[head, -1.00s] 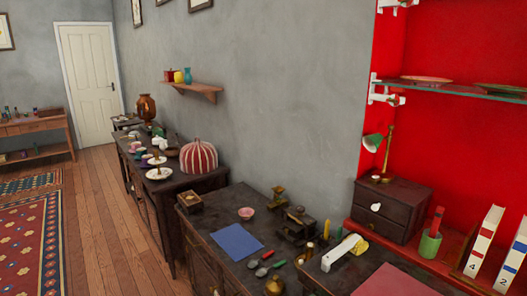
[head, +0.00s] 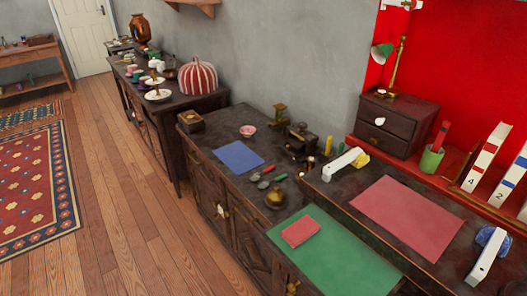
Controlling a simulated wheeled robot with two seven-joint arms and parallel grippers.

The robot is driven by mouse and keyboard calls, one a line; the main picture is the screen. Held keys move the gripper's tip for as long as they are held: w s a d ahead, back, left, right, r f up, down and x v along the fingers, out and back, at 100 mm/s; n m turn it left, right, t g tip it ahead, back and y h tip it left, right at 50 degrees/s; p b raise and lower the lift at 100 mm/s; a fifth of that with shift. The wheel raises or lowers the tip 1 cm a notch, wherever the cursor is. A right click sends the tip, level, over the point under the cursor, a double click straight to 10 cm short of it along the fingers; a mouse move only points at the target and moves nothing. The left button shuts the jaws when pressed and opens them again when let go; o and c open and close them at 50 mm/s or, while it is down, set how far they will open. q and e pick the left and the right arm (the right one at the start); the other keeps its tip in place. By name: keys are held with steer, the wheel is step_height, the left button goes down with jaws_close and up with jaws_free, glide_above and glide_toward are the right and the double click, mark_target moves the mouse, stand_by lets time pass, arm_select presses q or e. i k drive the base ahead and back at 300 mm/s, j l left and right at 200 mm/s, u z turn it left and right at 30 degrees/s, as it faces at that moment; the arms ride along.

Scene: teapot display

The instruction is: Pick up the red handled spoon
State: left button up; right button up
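The red handled spoon lies on the dark wooden cabinet, right of the blue sheet. Its red handle (head: 268,169) points up and to the right, and its dark metal bowl lies to the lower left. A second spoon with a green handle (head: 280,178) lies just in front of it, roughly parallel. Neither of my grippers is in view.
A brass pot (head: 275,199) stands in front of the spoons, and a dark box-like item (head: 299,138) stands behind. A blue sheet (head: 238,156) lies left. A green sheet (head: 335,258) with a red book (head: 300,231) lies nearer. Wooden floor (head: 130,200) is open at left.

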mark_target(255, 177)
steer(key=i+j+z, duration=0.1)
steer(key=z, duration=0.4)
steer(key=i+j+z, duration=0.1)
steer(key=z, duration=0.4)
steer(key=i+j+z, duration=0.25)
steer(key=j, duration=0.55)
steer(key=i+j+z, duration=0.1)
steer(key=j+z, duration=0.15)
steer(key=j, duration=0.6)
steer(key=i+j+z, duration=0.1)
steer(key=j+z, duration=0.2)
steer(key=j, duration=0.55)
